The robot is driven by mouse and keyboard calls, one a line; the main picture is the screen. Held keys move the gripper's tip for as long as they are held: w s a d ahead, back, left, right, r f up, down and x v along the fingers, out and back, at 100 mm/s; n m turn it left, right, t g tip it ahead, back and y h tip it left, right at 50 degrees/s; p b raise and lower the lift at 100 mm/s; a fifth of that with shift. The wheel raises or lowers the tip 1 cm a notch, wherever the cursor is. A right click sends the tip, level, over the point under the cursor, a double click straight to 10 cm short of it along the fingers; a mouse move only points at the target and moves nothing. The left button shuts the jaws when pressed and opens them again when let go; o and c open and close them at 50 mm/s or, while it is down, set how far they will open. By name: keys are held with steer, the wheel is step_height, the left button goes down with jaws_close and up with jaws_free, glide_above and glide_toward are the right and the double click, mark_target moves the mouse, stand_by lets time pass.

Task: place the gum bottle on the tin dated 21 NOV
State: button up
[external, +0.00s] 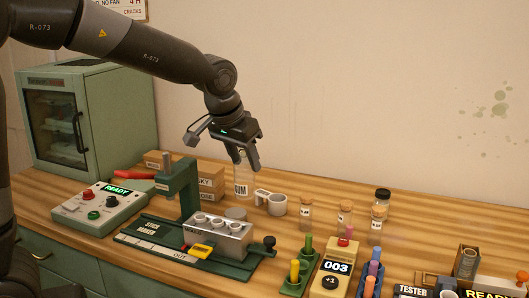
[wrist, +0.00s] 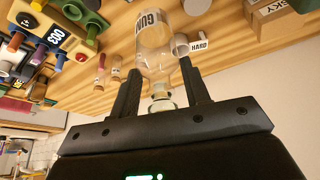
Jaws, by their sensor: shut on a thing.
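The gum bottle (external: 241,188) is clear, with a white label whose letters read "UM" in the external view. My gripper (external: 245,158) is shut on it and holds it upright above the table, behind the green press. In the wrist view, the bottle (wrist: 154,40) sits between both fingers of my gripper (wrist: 158,72), with its neck toward the palm. A low round grey tin or lid (external: 236,213) lies below the bottle, partly hidden by the press block. No 21 NOV date is readable in either view.
A green press (external: 184,195) with a metal block (external: 218,236) stands in front. A grey mug (external: 278,205) with a tag is close on the right. Cardboard boxes (external: 211,183) stand behind left. Small corked bottles (external: 305,213) stand further right.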

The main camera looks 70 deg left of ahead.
steer(key=shift+w+a+f, duration=0.15)
steer(key=shift+a+f, duration=1.55)
steer(key=shift+a, duration=0.05)
steer(key=shift+w+a+f, duration=0.2)
steer(key=shift+a+f, duration=1.45)
steer(key=shift+a, duration=0.05)
steer(key=shift+w+a+f, duration=0.15)
steer(key=shift+a+f, duration=1.55)
steer(key=shift+a, duration=0.05)
steer(key=shift+f, duration=0.1)
steer(key=o, duration=1.3)
steer(key=v, duration=1.1)
steer(key=s+d+r+m+t+h, duration=0.1)
steer(key=s+d+r, duration=0.25)
steer(key=d, duration=0.35)
steer(key=s+d+r+m, duration=0.1)
steer(key=s+d+r, duration=0.1)
steer(key=s+d, duration=0.4)
steer(key=s+d+m, duration=0.1)
steer(key=s+d, duration=0.3)
steer(key=s+d+f+m, duration=0.1)
steer(key=s+d, duration=0.2)
steer(key=s, duration=0.1)
steer(key=s+d+f+m+h, duration=0.1)
steer(key=s+d, duration=0.3)
steer(key=shift+s+d+f+t, duration=0.25)
steer(key=shift+s+d+t, duration=0.05)
steer(key=shift+s+d, duration=0.05)
